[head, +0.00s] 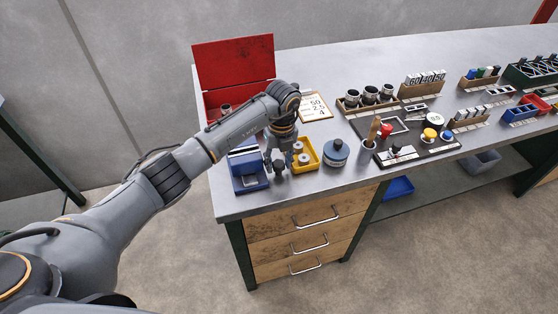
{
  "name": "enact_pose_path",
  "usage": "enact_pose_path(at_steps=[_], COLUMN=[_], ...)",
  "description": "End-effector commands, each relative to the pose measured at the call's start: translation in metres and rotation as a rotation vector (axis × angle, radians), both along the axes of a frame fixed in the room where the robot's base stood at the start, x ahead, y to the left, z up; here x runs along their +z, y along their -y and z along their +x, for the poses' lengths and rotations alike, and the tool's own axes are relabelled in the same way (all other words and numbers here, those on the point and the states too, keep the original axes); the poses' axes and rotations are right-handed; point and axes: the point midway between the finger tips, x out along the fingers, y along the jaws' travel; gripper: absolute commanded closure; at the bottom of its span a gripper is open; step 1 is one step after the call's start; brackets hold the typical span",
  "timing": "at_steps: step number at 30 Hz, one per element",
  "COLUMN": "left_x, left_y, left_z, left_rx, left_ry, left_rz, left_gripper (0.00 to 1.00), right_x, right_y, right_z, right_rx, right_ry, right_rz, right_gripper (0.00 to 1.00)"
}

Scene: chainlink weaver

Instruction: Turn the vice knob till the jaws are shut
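The blue vice (247,166) stands at the near left corner of the grey workbench, with pale metal at its jaws. How far the jaws are apart is too small to tell. My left arm reaches in from the left, and my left gripper (277,167) points down just right of the vice, between it and a yellow tray. The knob is not clear; the gripper seems to cover that side of the vice. Whether the fingers touch the knob, and whether they are open or shut, I cannot tell. My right gripper is not in view.
An open red box (235,62) is behind. A dark tool board (416,153) lies farther right. The bench edge is close in front.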

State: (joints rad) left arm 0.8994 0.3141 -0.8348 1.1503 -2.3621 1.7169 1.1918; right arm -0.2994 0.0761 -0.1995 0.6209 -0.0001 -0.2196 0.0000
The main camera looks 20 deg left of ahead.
Motion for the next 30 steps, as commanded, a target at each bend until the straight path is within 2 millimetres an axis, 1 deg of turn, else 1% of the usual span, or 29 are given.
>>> enact_pose_path(at_steps=[1, 2, 3, 6, 11, 17, 23, 30], left_x=[0.0, 0.0, 0.0, 0.0, 0.0, 0.0, -0.001, -0.002], left_y=[0.0, 0.0, 0.0, 0.0, 0.0, 0.0, -0.001, -0.001], left_z=[0.0, 0.0, 0.0, 0.0, 0.0, 0.001, 0.001, 0.001], left_rx=[0.0, 0.0, 0.0, 0.0, -0.005, -0.054, -0.175, -0.395], left_ry=[0.0, 0.0, 0.0, 0.0, 0.001, 0.002, 0.003, 0.005], left_rz=[0.0, 0.0, 0.0, 0.0, 0.0, 0.0, 0.002, 0.002], left_gripper=[0.67, 0.73, 0.82, 0.98, 0.98, 0.98, 0.98, 0.98], right_x=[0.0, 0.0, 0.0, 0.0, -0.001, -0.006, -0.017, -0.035], right_y=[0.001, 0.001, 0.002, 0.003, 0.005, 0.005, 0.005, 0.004], right_z=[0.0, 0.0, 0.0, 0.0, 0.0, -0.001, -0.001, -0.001], right_rx=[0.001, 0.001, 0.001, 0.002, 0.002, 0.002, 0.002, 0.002], right_ry=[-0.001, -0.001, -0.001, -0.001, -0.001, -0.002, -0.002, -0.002], right_rz=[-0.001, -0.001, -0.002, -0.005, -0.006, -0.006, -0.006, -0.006], right_gripper=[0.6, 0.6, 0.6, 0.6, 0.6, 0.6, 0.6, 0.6])
